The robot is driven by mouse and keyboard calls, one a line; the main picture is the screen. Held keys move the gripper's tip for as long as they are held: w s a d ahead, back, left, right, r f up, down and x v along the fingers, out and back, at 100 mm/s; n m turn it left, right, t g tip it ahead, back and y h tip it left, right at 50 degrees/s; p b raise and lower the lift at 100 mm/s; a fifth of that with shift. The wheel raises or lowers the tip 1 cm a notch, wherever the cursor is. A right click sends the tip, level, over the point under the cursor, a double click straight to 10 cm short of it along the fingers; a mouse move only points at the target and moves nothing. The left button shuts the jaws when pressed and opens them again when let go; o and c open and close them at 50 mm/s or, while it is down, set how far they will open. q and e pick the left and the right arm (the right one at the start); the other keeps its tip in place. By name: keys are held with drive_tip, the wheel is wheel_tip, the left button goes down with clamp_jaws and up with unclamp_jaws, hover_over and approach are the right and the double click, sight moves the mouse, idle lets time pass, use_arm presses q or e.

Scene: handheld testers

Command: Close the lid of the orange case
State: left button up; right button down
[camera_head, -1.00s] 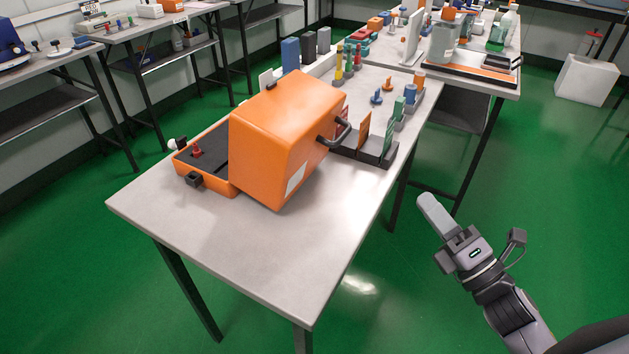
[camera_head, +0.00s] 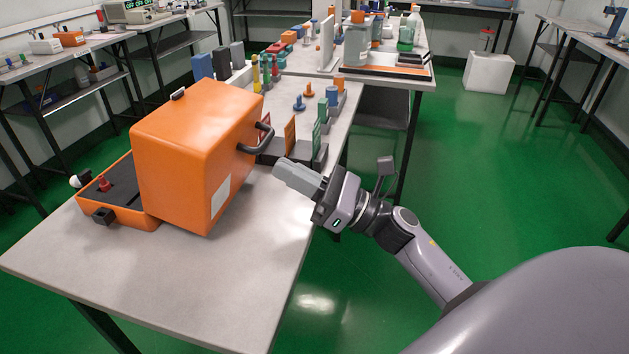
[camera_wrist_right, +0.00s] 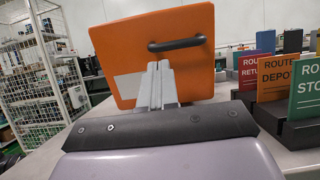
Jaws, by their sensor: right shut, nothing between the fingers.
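The orange case stands on the near table, its lower tray (camera_head: 130,212) at the left with a dark insert and a small red piece. Its large orange lid (camera_head: 190,150) is tilted open beside and partly over the tray, with a dark handle (camera_head: 258,138) on its right side. In the right wrist view the lid (camera_wrist_right: 190,75) fills the middle, with its handle (camera_wrist_right: 178,43) above the fingertips. My right gripper (camera_head: 280,170) is shut and empty, to the right of the lid and a little below the handle, apart from it in the head view. My left gripper is not in view.
Dark racks with coloured cards (camera_head: 290,135) stand just behind the handle; they also show at right in the wrist view (camera_wrist_right: 305,92). Blue and grey blocks stand behind the lid. The table's front (camera_head: 215,285) is clear.

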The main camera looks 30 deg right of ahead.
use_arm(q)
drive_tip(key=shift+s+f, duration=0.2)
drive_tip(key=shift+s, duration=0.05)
use_arm(e)
drive_tip(key=shift+x, duration=1.15)
